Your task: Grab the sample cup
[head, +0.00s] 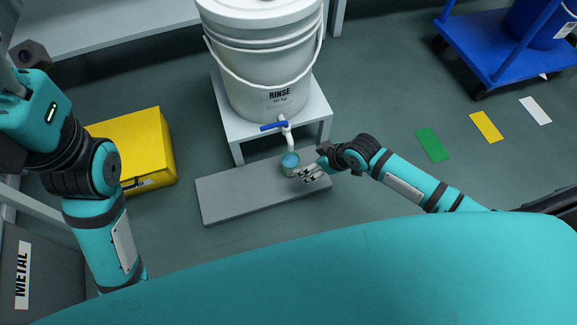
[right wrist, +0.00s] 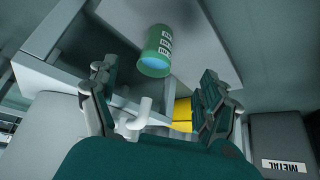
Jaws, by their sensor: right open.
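The sample cup (head: 290,162) is a small cup with blue showing at its top. It stands on the grey slab (head: 235,196) below the white spout of the rinse bucket. In the right wrist view the cup (right wrist: 157,48) looks green with a white-lettered label. My right gripper (head: 311,172) is open and empty, close to the right of the cup in the head view. In the right wrist view its fingers (right wrist: 155,95) are spread, with the cup beyond them.
The white rinse bucket (head: 262,75) with a blue-handled tap (head: 272,126) sits on a white stand (head: 238,124) behind the cup. A yellow box (head: 137,150) stands to the left. A blue cart (head: 500,50) is far right.

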